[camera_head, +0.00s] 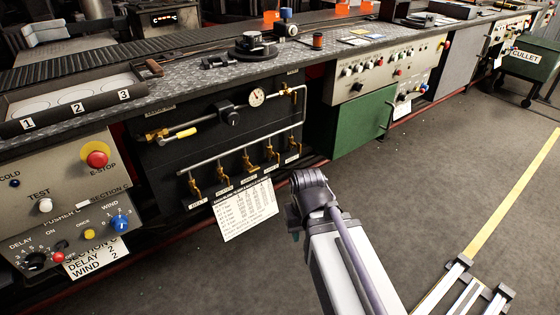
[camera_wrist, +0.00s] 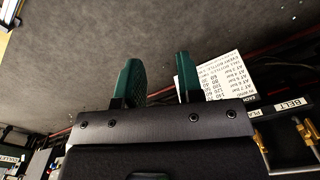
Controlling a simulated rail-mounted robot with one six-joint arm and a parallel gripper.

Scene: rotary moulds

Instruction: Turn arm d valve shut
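A row of several small brass valves (camera_head: 247,163) hangs from a grey pipe on the black panel, each with a label below. The head view is too small to read which label is arm d. In the wrist view, brass valve parts (camera_wrist: 305,132) show at the lower right, by a label reading BELT (camera_wrist: 291,105). My gripper (camera_wrist: 157,75) has two green fingers set apart with nothing between them. It is in front of the panel, to the right of the valve row in the head view, where my arm mostly hides the fingers.
A white paper sheet (camera_head: 246,211) hangs below the valves. A green cabinet (camera_head: 358,123) stands to the right. The floor (camera_head: 440,170) in front is clear.

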